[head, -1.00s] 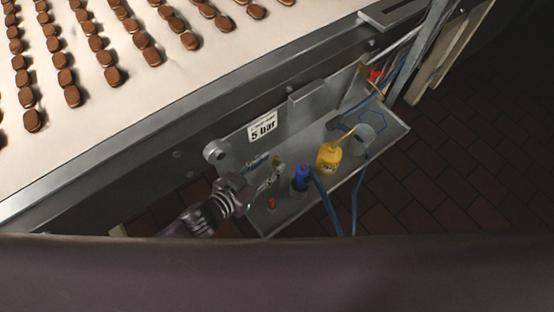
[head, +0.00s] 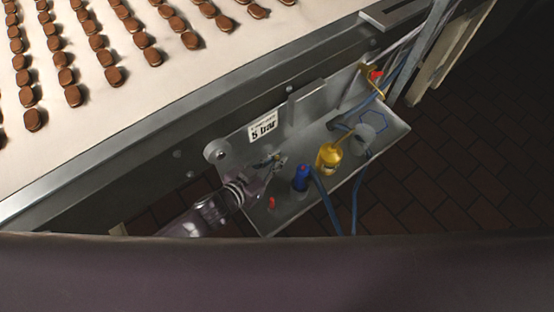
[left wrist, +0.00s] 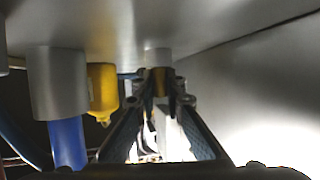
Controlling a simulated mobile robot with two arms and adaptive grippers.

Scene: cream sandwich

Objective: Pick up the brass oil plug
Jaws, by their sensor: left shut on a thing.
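My left gripper (head: 275,165) is over the left part of the grey metal panel, with its arm coming in from the lower left. In the left wrist view, its fingertips (left wrist: 160,92) are closed in on the brass oil plug (left wrist: 159,80), a small brass-coloured piece under a grey cylindrical fitting (left wrist: 157,57). The plug still appears to be up against that fitting. In the head view the plug is too small and too covered by the fingers to make out clearly. My right gripper is in neither view.
Right of my left gripper, a blue fitting (head: 302,178) with a hose and a yellow bottle (head: 328,157) stand on the panel (head: 345,185). A small red part (head: 271,203) is below. A "5 bar" label (head: 263,127) is above. Biscuits lie on the pale conveyor (head: 130,100).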

